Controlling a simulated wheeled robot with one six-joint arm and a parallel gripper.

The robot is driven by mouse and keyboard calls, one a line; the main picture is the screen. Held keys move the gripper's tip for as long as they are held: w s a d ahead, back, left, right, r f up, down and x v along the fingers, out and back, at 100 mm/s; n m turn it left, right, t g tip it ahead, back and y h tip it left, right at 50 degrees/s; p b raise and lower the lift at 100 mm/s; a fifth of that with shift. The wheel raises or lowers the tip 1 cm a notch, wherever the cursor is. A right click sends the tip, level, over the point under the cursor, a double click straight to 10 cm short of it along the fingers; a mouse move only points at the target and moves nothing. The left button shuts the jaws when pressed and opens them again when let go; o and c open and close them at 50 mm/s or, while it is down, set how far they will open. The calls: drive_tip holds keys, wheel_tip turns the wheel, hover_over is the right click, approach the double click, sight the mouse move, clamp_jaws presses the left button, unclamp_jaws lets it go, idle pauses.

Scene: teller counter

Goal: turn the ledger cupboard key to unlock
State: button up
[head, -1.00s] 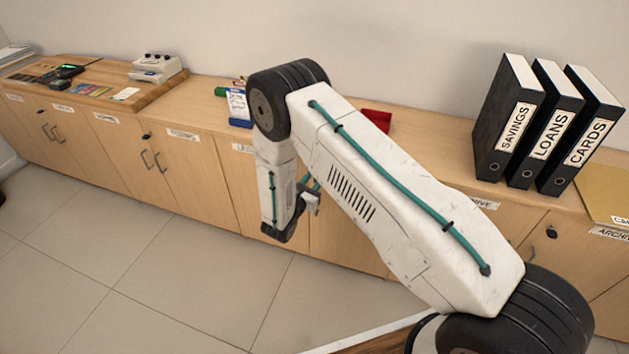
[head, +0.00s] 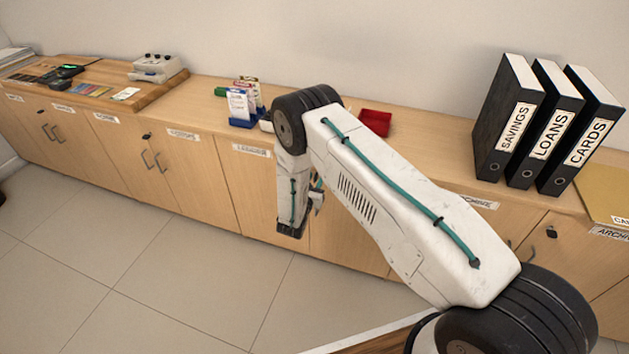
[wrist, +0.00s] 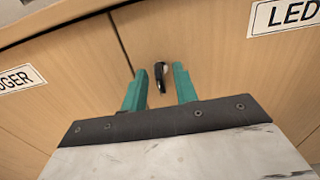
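The ledger cupboard shows in the wrist view as two pale wooden doors (wrist: 75,62) with a dark seam between them and ledger labels at both sides. The key (wrist: 160,74), small and dark in a lock with a light metal rim, is on the right-hand door, close to the seam. My gripper (wrist: 161,88) has its two teal fingers apart, one on each side of the key in this view. A gap shows between each finger and the key, and I cannot tell the depth left. In the head view my arm hides the key.
The counter top (head: 200,98) above the doors holds a blue leaflet stand (head: 243,122), a red tray (head: 376,122) and black binders (head: 508,115). Door handles (head: 155,162) stick out further left. The tiled floor (head: 190,275) in front is clear.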

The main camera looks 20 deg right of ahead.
clamp_jaws()
drive_tip(key=m, duration=0.3)
drive_tip(key=shift+m, duration=0.4)
drive_tip(key=m, duration=0.3)
drive_tip(key=shift+d+m, duration=0.1)
drive_tip(key=shift+m, duration=0.2)
drive_tip(key=m, duration=0.5)
drive_tip(key=shift+s+f, duration=0.1)
drive_tip(key=shift+m, duration=2.8)
drive_tip(key=shift+f, duration=0.1)
